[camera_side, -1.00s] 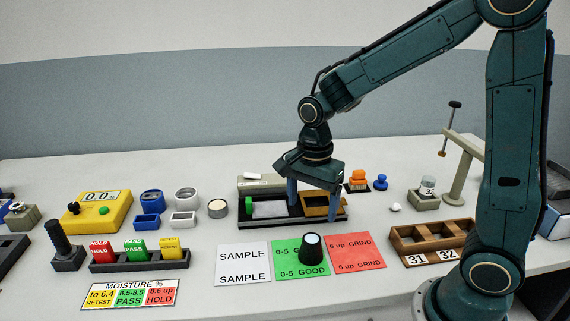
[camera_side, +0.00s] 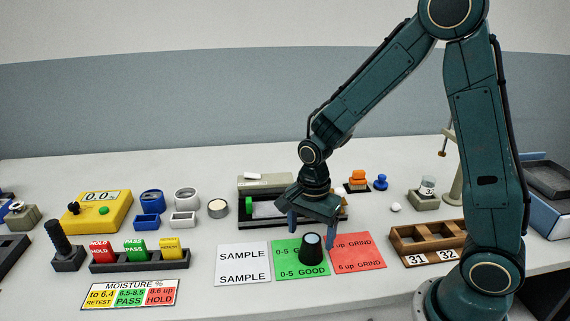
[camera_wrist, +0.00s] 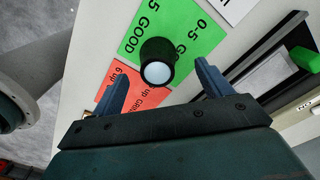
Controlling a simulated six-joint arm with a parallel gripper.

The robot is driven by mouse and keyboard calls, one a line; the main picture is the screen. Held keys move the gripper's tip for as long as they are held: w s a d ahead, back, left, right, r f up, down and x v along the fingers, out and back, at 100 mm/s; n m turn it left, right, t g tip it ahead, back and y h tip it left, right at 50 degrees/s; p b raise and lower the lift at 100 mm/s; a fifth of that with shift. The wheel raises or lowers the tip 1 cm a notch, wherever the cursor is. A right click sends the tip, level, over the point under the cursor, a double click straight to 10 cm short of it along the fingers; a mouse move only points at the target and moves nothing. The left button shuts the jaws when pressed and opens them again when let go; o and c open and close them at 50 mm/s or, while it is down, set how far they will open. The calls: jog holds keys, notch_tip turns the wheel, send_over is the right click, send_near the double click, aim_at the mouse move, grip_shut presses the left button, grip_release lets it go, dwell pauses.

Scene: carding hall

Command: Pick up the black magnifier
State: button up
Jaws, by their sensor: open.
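The black magnifier (camera_side: 311,248) is a short dark cylinder with a pale round top. It stands upright on the green card (camera_side: 288,269) marked 0-5 GOOD. It also shows in the wrist view (camera_wrist: 157,62), a little beyond and between the fingertips. My gripper (camera_side: 308,236) is open and empty, with its two blue fingers pointing down above and just behind the magnifier. In the wrist view my gripper (camera_wrist: 160,85) has one finger on each side of it, apart from it.
A white SAMPLE card (camera_side: 243,254) lies left of the green card and a red GRIND card (camera_side: 358,253) lies right. A black tray (camera_side: 246,221) stands behind. A wooden tray (camera_side: 432,233) is at the right. A card rack (camera_side: 135,257) is at the left.

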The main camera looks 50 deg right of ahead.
aim_at(312, 238)
jog(key=shift+s+f, duration=0.2)
jog(key=shift+f, duration=2.2)
jog(key=c, duration=1.1)
jog(key=shift+r, duration=0.1)
notch_tip(312, 238, up, 20)
